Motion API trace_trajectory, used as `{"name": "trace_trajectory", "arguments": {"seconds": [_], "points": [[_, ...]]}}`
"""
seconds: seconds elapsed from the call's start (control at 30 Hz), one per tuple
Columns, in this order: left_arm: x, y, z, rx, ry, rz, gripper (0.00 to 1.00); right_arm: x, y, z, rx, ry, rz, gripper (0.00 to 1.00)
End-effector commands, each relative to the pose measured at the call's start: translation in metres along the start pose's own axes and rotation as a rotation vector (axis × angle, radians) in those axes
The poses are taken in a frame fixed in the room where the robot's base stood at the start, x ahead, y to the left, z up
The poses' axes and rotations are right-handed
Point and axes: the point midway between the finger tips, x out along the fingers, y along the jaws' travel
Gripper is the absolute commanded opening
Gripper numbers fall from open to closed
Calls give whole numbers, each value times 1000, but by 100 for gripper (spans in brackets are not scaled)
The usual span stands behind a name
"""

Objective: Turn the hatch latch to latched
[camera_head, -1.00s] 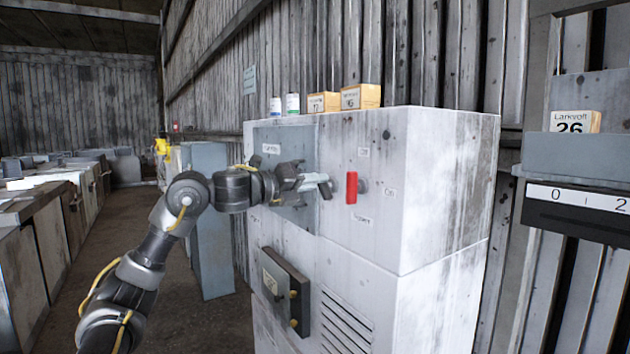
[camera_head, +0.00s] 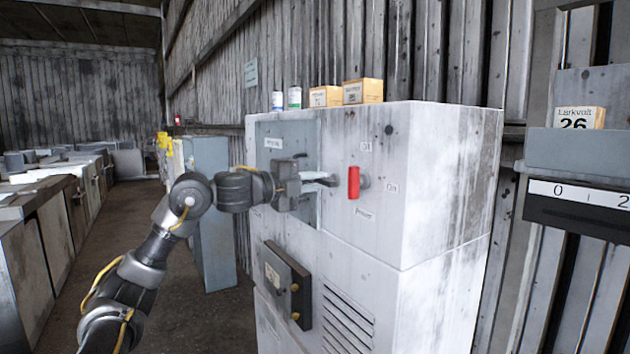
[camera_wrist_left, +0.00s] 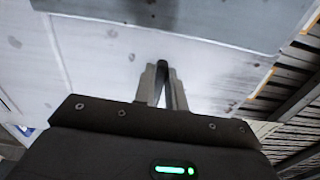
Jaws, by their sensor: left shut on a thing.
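The grey hatch (camera_head: 272,133) is a flat panel on the front of the white cabinet, with a small label near its top. My left gripper (camera_head: 318,180) is at the hatch's right edge. In the left wrist view, its two fingers (camera_wrist_left: 162,88) are shut on a dark narrow bar, the latch handle (camera_wrist_left: 163,76). In the head view the gripper covers most of the latch, so its exact angle is hard to tell. My right gripper is not in view.
A red switch handle (camera_head: 353,183) stands upright on the cabinet (camera_head: 440,190) just right of my left gripper. A dark box (camera_head: 287,280) with yellow knobs sticks out below. Small boxes (camera_head: 362,91) and cans (camera_head: 295,98) stand on top. A grey shelf unit (camera_head: 580,150) is at the right.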

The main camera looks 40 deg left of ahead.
Motion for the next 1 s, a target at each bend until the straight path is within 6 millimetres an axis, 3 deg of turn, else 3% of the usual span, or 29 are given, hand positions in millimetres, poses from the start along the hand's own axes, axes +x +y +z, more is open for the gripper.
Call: {"name": "trace_trajectory", "arguments": {"seconds": [0.67,0.7,0.87,1.0], "points": [[0,0,1,-65,-3,-2,0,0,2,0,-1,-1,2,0],[0,0,1,-65,-3,-2,14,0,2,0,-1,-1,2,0],[0,0,1,-64,-2,-2,35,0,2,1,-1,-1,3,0],[0,1,0,-63,-1,-1,35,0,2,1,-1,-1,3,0]]}}
